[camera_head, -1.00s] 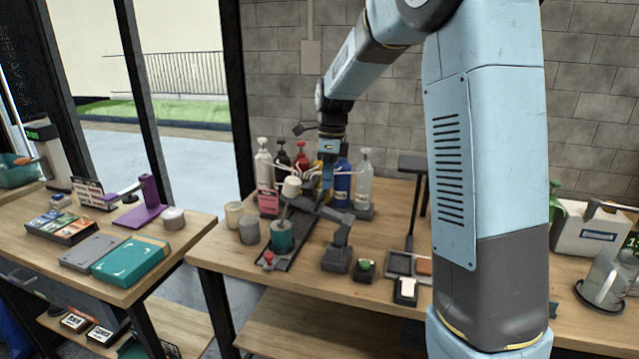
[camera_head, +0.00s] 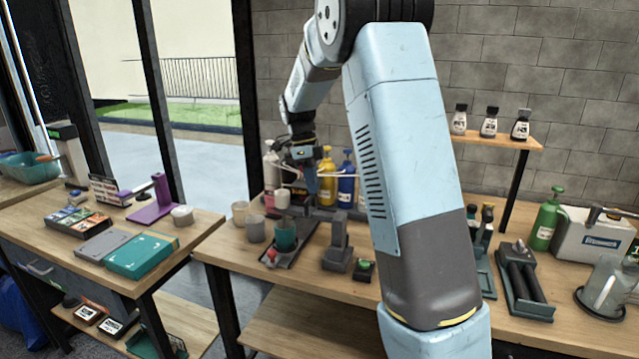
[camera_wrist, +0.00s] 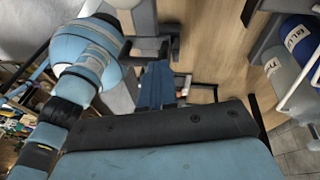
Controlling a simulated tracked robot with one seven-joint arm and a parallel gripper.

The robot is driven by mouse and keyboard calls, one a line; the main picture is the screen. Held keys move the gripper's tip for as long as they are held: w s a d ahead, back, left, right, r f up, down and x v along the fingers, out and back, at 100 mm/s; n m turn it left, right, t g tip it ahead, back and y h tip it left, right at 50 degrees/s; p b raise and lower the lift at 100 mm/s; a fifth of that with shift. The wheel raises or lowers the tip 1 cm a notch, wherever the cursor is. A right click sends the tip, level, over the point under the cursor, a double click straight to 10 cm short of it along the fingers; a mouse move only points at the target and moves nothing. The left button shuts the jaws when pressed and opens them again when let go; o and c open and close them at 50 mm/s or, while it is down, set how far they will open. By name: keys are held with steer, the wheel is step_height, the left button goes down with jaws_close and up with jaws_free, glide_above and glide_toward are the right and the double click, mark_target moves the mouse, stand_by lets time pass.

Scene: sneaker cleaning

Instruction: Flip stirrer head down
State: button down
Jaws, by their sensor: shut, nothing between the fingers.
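The stirrer stands on the wooden table (camera_head: 240,262) in the head view. Its grey post (camera_head: 338,238) carries a dark arm (camera_head: 322,214) that now lies about level, pointing left. The white stirrer head (camera_head: 282,199) is at the arm's end, upright above the teal cup (camera_head: 286,234). Whether its tip is inside the cup is too small to tell. My gripper (camera_head: 311,188) is shut and empty, fingers pointing down, just over or against the stirrer arm; I cannot tell if they touch. In the wrist view, its blue fingers (camera_wrist: 155,86) show near the middle.
Pump bottles stand behind, including a yellow one (camera_head: 326,172) and a blue one (camera_head: 346,180), close to my gripper. Two cups, one grey (camera_head: 255,229), stand left of the stirrer. A green button box (camera_head: 363,269) sits right of the post. The table's front edge is clear.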

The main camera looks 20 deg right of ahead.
steer(key=shift+s+d+f, duration=0.1)
steer(key=shift+d+f, duration=0.1)
steer(key=shift+f, duration=0.05)
steer(key=shift+d+r, duration=0.1)
steer(key=shift+d+r, duration=0.15)
steer(key=shift+r, duration=0.15)
steer(key=s+d+v, duration=0.1)
steer(key=v, duration=1.1)
steer(key=shift+d+r, duration=0.45)
steer(key=shift+r, duration=0.05)
steer(key=shift+s, duration=0.15)
